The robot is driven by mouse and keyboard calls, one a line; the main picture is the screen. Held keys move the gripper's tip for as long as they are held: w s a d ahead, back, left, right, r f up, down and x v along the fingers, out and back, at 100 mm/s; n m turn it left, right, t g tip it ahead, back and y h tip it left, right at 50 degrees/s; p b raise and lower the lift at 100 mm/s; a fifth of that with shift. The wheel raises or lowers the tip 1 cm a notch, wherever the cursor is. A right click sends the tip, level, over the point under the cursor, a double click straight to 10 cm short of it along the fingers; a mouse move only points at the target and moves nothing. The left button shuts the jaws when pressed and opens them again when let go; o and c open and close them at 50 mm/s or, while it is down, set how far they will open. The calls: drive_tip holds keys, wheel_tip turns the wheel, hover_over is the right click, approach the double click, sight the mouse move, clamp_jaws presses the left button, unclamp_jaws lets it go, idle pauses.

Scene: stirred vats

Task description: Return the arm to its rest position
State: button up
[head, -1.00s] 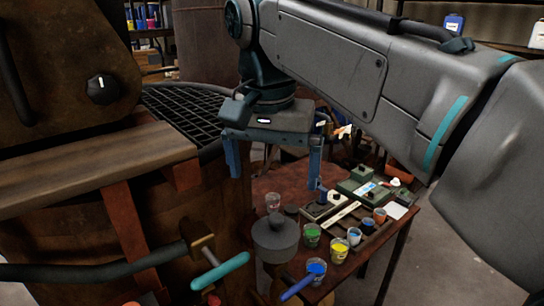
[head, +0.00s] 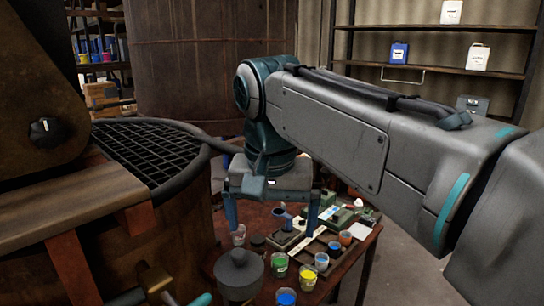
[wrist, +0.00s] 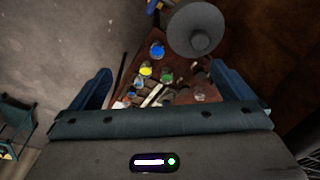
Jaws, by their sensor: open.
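My gripper (head: 272,222) hangs from my grey arm near the middle of the head view, its two blue fingers pointing down, apart and empty. It is above the small wooden table (head: 218,262) with the paint cups. In the wrist view its fingers (wrist: 160,92) show at left and right with nothing held between them. The arm reaches in from the right side of the head view, bent at a teal joint above the gripper.
A rusty vat (head: 180,215) with a black grate (head: 150,150) stands at left. Shelves (head: 430,70) with containers stand at the back right.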

drive_tip(key=s+d+f, duration=0.3)
drive_tip(key=d+f, duration=0.5)
drive_tip(key=f, duration=0.2)
drive_tip(key=s+d+f+t, duration=0.1)
drive_tip(key=s+d+f, duration=0.3)
drive_tip(key=d+f, duration=0.4)
drive_tip(key=shift+s+d+f+n+t, duration=0.2)
drive_tip(key=shift+d+f+n+t, duration=0.15)
drive_tip(key=shift+f, duration=0.6)
